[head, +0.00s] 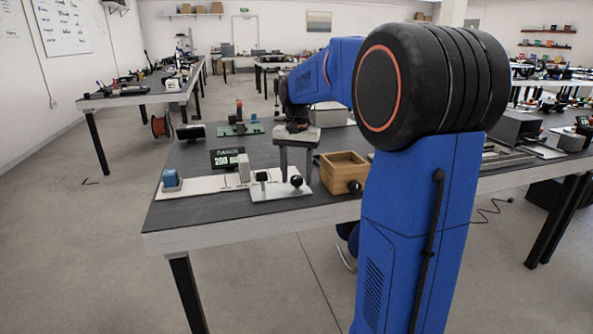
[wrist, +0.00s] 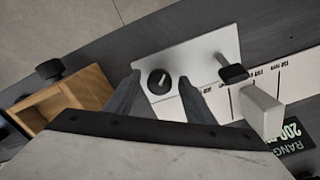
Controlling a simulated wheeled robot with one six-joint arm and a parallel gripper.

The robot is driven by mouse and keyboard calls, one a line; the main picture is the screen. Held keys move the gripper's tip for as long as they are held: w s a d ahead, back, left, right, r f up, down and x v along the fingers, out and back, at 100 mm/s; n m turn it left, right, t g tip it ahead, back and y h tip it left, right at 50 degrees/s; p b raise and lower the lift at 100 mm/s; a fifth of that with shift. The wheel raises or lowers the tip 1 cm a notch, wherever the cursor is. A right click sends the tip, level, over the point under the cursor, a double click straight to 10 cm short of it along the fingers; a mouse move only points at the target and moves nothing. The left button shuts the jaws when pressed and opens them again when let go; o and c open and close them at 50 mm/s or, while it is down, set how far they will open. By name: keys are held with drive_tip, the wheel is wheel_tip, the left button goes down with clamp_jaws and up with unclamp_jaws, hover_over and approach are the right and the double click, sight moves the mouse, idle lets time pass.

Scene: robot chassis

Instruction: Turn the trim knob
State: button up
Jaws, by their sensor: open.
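The trim knob (wrist: 159,82) is a round black dial with a white pointer line, mounted on a white plate (wrist: 190,55) in the wrist view. In the head view the dark knob (head: 297,181) shows at the right part of the white plate (head: 275,192). My gripper (head: 296,171) points down over it with its two grey fingers apart. In the wrist view, my gripper (wrist: 160,79) is open, with one finger on each side of the knob and visible gaps between. I cannot tell whether the fingertips are level with the knob.
A black-topped post (wrist: 232,72) stands on the same plate. A light grey block (wrist: 258,110) and a display reading RANGE 200 (head: 228,158) are to its side. A blue block (head: 171,179) is left.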

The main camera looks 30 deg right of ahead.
sight(297, 177)
wheel_tip(297, 177, up, 17)
drive_tip(key=shift+r, duration=0.2)
idle(0.4)
idle(0.4)
drive_tip(key=s+a+f+n+t, duration=0.2)
drive_tip(key=s+a+f+n, duration=0.2)
drive_tip(key=s+a+f, duration=0.3)
drive_tip(key=s+a+f+n+t, duration=0.2)
drive_tip(key=s+a+f+n, duration=0.3)
drive_tip(key=s+f, duration=1.3)
drive_tip(key=s+a, duration=0.3)
drive_tip(key=s, duration=0.1)
drive_tip(key=shift+s+a+t, duration=0.2)
drive_tip(key=shift+s+t, duration=0.15)
drive_tip(key=shift+t, duration=0.05)
idle(0.4)
